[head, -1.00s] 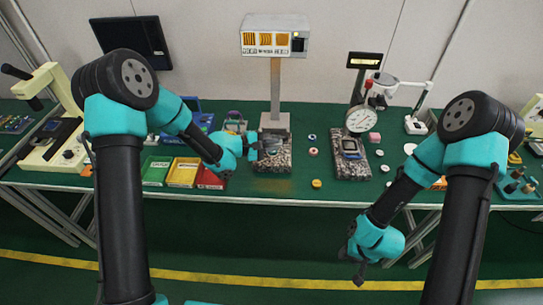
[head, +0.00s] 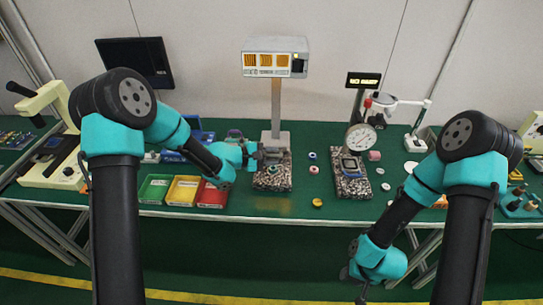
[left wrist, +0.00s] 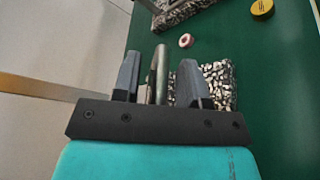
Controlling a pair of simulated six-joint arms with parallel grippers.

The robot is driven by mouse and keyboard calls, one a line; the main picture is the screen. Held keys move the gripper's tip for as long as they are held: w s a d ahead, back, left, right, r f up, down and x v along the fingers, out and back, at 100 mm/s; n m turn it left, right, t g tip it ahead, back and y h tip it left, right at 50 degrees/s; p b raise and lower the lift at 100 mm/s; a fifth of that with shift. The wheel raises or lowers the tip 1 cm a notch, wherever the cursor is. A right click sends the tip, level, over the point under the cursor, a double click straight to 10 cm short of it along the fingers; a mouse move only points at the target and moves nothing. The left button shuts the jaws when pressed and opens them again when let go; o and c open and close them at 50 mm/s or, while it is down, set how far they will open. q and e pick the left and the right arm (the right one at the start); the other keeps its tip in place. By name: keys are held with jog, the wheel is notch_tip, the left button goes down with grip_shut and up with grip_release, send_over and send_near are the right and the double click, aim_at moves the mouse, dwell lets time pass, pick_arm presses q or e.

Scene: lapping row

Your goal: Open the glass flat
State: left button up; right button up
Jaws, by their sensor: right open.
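My left gripper (head: 256,156) is beside the post of the fringe monitor, over the back of the left speckled granite block (head: 272,182). In the left wrist view a thin grey-green bar or plate edge (left wrist: 162,72), possibly the glass flat seen edge-on, stands between the fingers of this gripper (left wrist: 158,78). Narrow gaps seem to show beside it, so I cannot tell if the fingers grip it. A small teal and pink round piece (head: 272,170) sits on the block. My right gripper (head: 357,286) is open and empty, pointing down in front of the table.
The monitor (head: 274,64) stands on a post behind the block. A dial gauge (head: 360,138) stands over another granite block (head: 352,184) to the right. Green, yellow and red bins (head: 183,190) stand to the left. Rings and a yellow disc (head: 317,202) lie between the blocks.

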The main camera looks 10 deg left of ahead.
pick_arm(q)
jog(key=v, duration=1.7)
jog(key=shift+a, duration=0.15)
jog(key=shift+s, duration=0.15)
